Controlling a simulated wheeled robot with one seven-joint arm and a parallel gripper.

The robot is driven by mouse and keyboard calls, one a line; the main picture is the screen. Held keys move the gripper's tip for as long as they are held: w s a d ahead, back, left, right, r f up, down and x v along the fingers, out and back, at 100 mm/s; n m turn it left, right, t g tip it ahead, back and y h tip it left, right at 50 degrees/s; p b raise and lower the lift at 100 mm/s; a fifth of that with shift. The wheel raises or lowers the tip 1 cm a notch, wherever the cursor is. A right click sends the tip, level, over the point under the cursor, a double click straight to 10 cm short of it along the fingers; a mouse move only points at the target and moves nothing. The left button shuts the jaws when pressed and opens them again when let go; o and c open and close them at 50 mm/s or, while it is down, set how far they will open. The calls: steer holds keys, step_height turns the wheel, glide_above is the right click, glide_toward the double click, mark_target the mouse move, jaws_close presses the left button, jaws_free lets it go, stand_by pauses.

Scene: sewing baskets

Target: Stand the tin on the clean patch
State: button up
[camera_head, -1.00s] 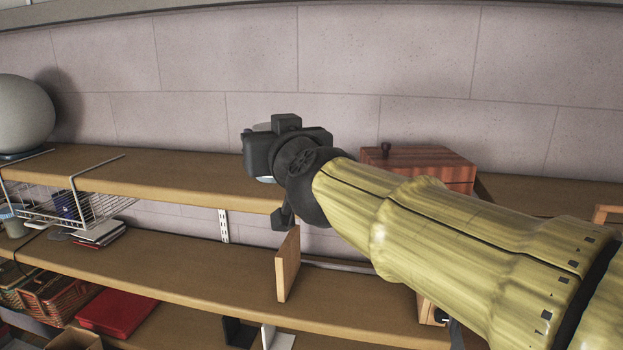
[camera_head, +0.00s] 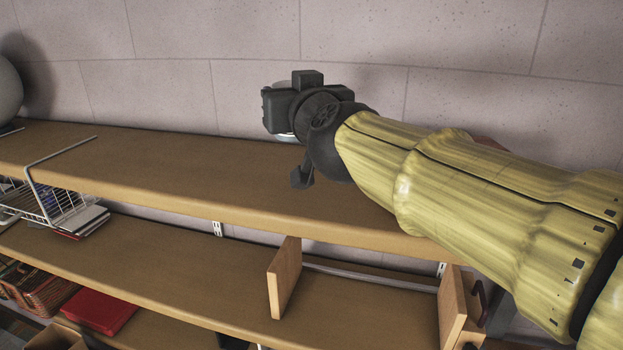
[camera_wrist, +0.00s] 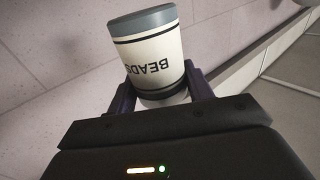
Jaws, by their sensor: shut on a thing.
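My gripper (camera_head: 280,110) is above the back of the upper shelf, close to the wall. It is shut on a tin (camera_wrist: 150,58). In the wrist view the tin is a pale cylinder with grey bands at its ends and the word BEADS, which reads upside down there. The tin sits between the two dark fingers. In the head view my gripper hides nearly all of it, and only pale slivers show. I cannot tell whether the tin touches the shelf. I cannot make out a clean patch in either view.
The upper shelf (camera_head: 150,166) is bare left of my gripper. A wire basket (camera_head: 45,205) hangs from it at the left. A grey round object (camera_head: 8,90) stands at the far left. Wooden dividers (camera_head: 285,277) stand on the lower shelf. My arm covers most of a reddish box (camera_head: 490,143).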

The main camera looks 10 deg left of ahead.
steer(key=shift+w, duration=0.1)
steer(key=shift+s+r, duration=0.1)
steer(key=shift+s, duration=0.2)
steer(key=shift+f, duration=0.2)
step_height(320, 180, down, 6)
steer(key=b, duration=0.4)
steer(key=shift+w+r, duration=0.1)
steer(key=shift+r, duration=0.2)
steer(key=shift+f+b, duration=0.65)
steer(key=shift+f, duration=1.45)
